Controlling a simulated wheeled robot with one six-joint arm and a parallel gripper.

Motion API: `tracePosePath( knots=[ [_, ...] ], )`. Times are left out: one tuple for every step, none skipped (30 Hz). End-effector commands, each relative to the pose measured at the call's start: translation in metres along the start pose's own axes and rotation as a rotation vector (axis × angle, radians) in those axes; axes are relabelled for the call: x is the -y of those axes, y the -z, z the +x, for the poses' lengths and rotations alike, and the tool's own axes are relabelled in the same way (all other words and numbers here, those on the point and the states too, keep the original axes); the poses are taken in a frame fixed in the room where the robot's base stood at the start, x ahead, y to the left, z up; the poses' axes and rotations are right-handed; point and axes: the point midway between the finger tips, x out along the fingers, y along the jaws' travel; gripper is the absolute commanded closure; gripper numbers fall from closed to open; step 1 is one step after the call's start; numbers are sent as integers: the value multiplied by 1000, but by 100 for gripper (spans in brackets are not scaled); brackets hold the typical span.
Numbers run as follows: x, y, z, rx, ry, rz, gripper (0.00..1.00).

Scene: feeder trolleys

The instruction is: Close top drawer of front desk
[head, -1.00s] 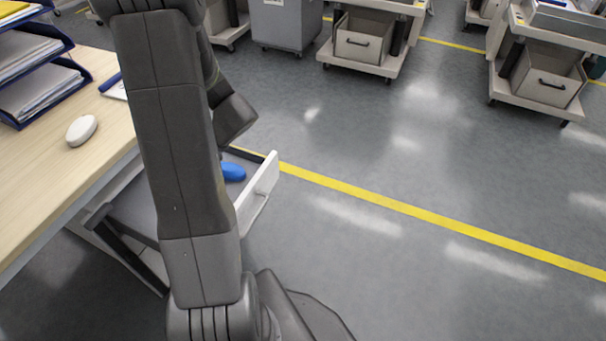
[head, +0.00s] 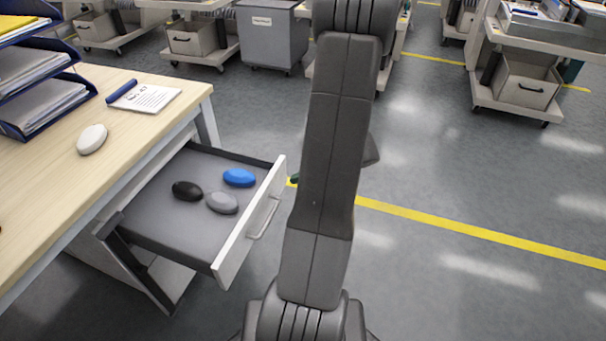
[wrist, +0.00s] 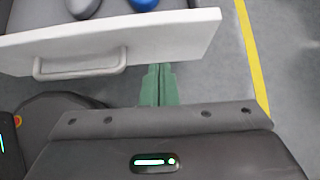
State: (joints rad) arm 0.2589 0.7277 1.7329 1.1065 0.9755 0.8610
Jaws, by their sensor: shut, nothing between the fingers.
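The top drawer (head: 232,252) of the wooden-topped desk (head: 50,185) stands pulled out, its white front facing right with a bar handle (head: 264,219). A black mouse (head: 187,190), a grey mouse (head: 222,203) and a blue mouse (head: 239,177) lie inside it. In the wrist view the drawer front (wrist: 150,42) and its handle (wrist: 80,69) cross the upper part. My gripper (wrist: 158,72), with green fingers, is shut and empty. Its tips show just beside the lower edge of the drawer front, right of the handle; I cannot tell whether they touch. In the head view my arm mostly hides it.
A white mouse (head: 92,139), a notepad (head: 147,97) and blue letter trays (head: 45,100) are on the desk. A grey bin (head: 272,40) and trolleys (head: 517,85) stand at the back. The floor to the right, with a yellow line (head: 450,230), is clear.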

Motion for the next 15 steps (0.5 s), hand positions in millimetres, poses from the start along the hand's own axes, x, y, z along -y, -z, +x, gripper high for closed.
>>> tracePosePath(
  knots=[
    [0, -6, 7, 0, 0, -5, 100],
    [0, -9, 10, 0, -1, -5, 100],
    [0, -13, 14, 1, 0, -4, 100],
    [0, -15, 16, 1, -1, -4, 100],
    [0, -18, 18, 0, -1, -4, 100],
    [0, -20, 21, 0, 0, -4, 100],
    [0, -22, 22, 0, 1, -3, 100],
    [0, -23, 24, 0, 1, -2, 100],
    [0, -24, 25, 0, 1, -2, 100],
    [0, -25, 26, 0, 1, -2, 100],
    [0, -26, 26, 0, 1, -1, 100],
    [0, -27, 27, 0, 2, -1, 100],
    [0, -27, 27, 0, 2, -1, 100],
    [0, -27, 27, 0, 2, -1, 100],
    [0, -27, 27, 0, 2, 0, 100]
  ],
)
